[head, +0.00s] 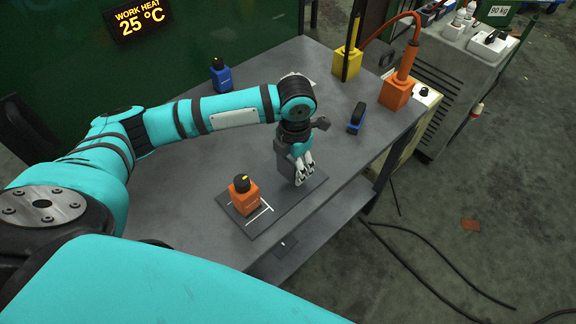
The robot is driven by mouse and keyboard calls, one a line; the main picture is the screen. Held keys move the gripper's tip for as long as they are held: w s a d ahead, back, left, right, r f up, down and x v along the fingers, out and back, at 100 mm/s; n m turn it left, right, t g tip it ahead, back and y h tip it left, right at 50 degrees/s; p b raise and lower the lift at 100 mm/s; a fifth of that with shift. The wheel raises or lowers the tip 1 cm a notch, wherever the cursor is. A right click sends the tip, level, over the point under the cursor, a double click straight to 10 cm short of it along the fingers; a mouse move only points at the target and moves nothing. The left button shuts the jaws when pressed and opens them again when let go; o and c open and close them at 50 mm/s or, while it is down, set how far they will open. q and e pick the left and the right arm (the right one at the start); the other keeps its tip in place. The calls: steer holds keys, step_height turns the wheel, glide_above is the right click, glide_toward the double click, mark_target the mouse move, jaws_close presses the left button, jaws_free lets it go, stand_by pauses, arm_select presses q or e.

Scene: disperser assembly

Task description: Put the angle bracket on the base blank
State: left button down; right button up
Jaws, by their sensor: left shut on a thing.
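My left gripper (303,175) points down over the right part of the dark flat plate, which I take as the base blank (258,224). It is shut on a dark grey upright piece, which looks like the angle bracket (284,164). The fingers and wrist hide part of the bracket. The bracket is at the plate's far right part; I cannot tell whether it touches the plate. An orange block with a black knob (244,195) stands on the plate's left part, beside white marking lines. My right gripper is not in view.
The grey table (190,222) has free room left of the plate. A blue block with a black knob (220,75) stands at the back, and another blue item (356,117) lies to the right. Yellow (347,62) and orange (397,91) holders stand at the right back edge.

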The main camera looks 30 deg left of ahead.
mark_target(288, 170)
arm_select(q)
steer(key=shift+w+a, duration=0.4)
steer(key=shift+a, duration=0.4)
steer(key=shift+a+f, duration=0.1)
steer(key=shift+f, duration=0.05)
steer(key=shift+f+p, duration=0.3)
steer(key=shift+f, duration=1.4)
steer(key=shift+c, duration=2.2)
jaws_free()
steer(key=shift+f, duration=0.15)
step_height(288, 170, up, 12)
steer(key=shift+r+b, duration=0.2)
steer(key=shift+b, duration=0.15)
